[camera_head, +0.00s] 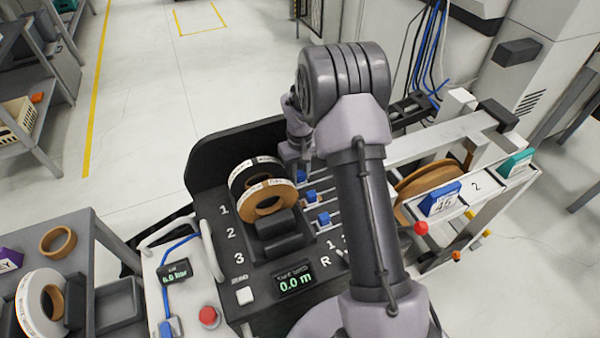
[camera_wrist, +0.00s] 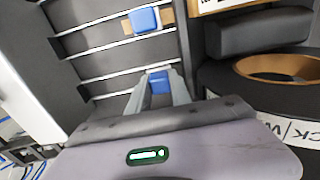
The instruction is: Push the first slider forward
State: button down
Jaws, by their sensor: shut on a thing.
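The first slider is a small blue block (camera_head: 301,176), farthest back of the sliders on the dark panel beside the rolls. My gripper (camera_wrist: 157,85) is shut on it. In the wrist view the first slider (camera_wrist: 159,83) shows between my two grey fingers. In the head view my arm hides most of the gripper, and the fingertips are hard to make out. The second slider (camera_head: 310,197) and third slider (camera_head: 323,218), also blue, sit on their own rails nearer the front. Another blue slider (camera_wrist: 145,19) shows at the top of the wrist view.
A black-rimmed roll and a brown edge-band roll (camera_head: 268,197) stand left of the sliders, close to my gripper. A control panel with a display (camera_head: 295,281) lies in front. A side table (camera_head: 60,225) stands at the left. The floor behind the machine is clear.

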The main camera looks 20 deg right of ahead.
jog(key=d+p, duration=0.2)
jog(key=d, duration=0.7)
jog(key=shift+w+d+r, duration=0.1)
jog(key=shift+d, duration=0.05)
jog(key=c, duration=1.4)
grip_release()
jog(key=shift+d, duration=0.1)
jog(key=shift+c, duration=0.2)
notch_tip(320, 180, up, 17)
jog(key=p, duration=0.5)
jog(key=shift+r, duration=0.15)
